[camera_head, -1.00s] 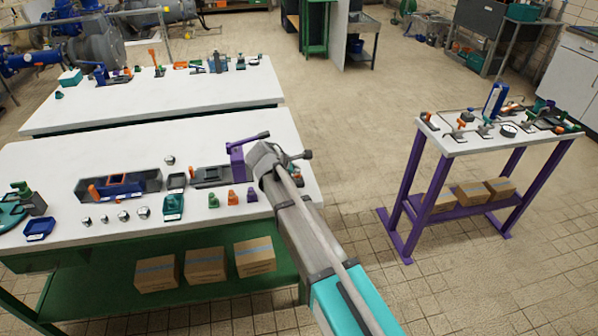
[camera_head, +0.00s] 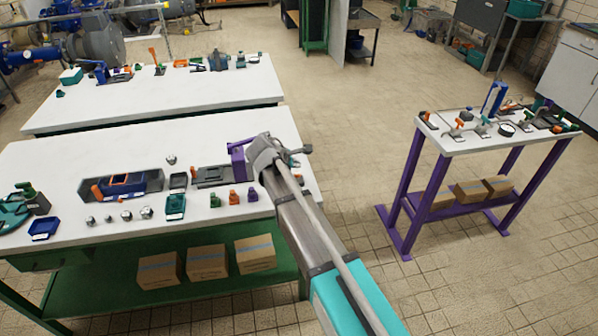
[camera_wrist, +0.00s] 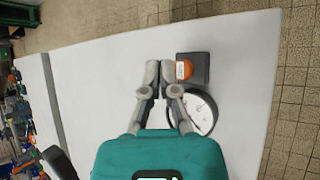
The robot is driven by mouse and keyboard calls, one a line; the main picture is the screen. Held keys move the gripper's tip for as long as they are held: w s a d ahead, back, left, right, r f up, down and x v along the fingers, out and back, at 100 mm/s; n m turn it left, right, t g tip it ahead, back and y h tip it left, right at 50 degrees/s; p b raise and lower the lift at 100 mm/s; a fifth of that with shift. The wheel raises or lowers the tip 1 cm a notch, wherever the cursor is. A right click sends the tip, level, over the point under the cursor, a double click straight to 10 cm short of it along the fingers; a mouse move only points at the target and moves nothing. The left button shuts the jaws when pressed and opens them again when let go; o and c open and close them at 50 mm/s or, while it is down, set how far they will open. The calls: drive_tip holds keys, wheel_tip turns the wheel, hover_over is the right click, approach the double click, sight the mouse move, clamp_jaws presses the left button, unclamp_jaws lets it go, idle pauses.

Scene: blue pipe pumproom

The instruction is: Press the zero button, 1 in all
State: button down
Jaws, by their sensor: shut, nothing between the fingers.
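In the wrist view, an orange button (camera_wrist: 184,70) sits on a dark square block (camera_wrist: 194,62) on the white tabletop. Its label is too small to read, so I cannot tell for sure that it is the zero button. A round white dial (camera_wrist: 202,108) lies just below the block in the picture, partly hidden by a finger. My gripper (camera_wrist: 160,70) is shut and empty, with its fingertips just left of the orange button in the picture. I cannot tell its height above the table. In the head view, my arm hides the button and dial.
A purple fixture (camera_head: 240,158) stands close left of my gripper in the head view. Several small parts, a dark tray (camera_head: 122,185) and a teal block (camera_head: 175,206) lie further left. A separate purple-legged table (camera_head: 455,143) stands to the right across open floor.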

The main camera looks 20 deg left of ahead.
sight(296, 174)
drive_tip(key=shift+r+p, duration=1.8)
drive_tip(key=shift+r, duration=0.25)
drive_tip(key=s+d+f+m+g+p, duration=0.1)
drive_tip(key=s+d+m+g, duration=0.15)
drive_tip(key=d+m, duration=0.7)
drive_tip(key=s+d+f+m+g+p, duration=0.1)
drive_tip(key=d+m+g, duration=0.15)
drive_tip(key=d, duration=1.45)
drive_tip(key=s+d+m+g+y, duration=0.1)
drive_tip(key=s+d+m, duration=0.4)
drive_tip(key=d, duration=0.4)
drive_tip(key=s+d+m+g+y+p, duration=0.1)
drive_tip(key=s+d+m+g+y, duration=0.1)
drive_tip(key=s+d+m, duration=0.3)
drive_tip(key=s+d, duration=0.3)
drive_tip(key=shift+d+y+p, duration=0.3)
drive_tip(key=shift+d, duration=0.1)
